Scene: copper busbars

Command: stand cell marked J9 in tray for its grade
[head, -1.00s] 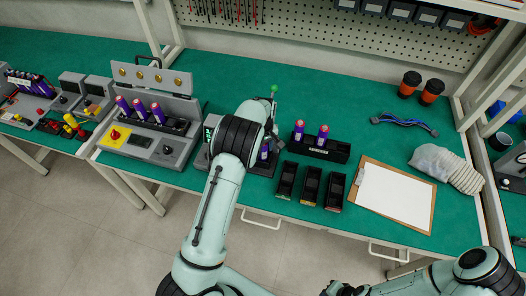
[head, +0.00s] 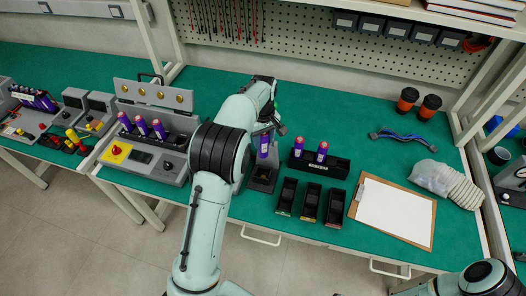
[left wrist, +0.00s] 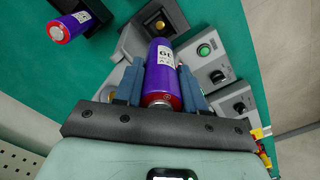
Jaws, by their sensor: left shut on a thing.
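My left gripper (head: 268,131) is shut on a purple cell (head: 264,147) with a pinkish-red end, held upright above a dark tester stand (head: 262,181). The held cell also shows in the left wrist view (left wrist: 164,68), between the two blue-grey fingers. Its white label is partly in sight, but I cannot read a J9 mark. Three narrow black trays stand to the right: a left one (head: 286,197), a middle one (head: 311,203) and a right one (head: 335,207). They look empty; their front labels are too small to read. My right gripper is out of view.
A black rack (head: 340,167) behind the trays holds two purple cells (head: 323,151). A grey charger (head: 140,158) with three cells stands at the left.

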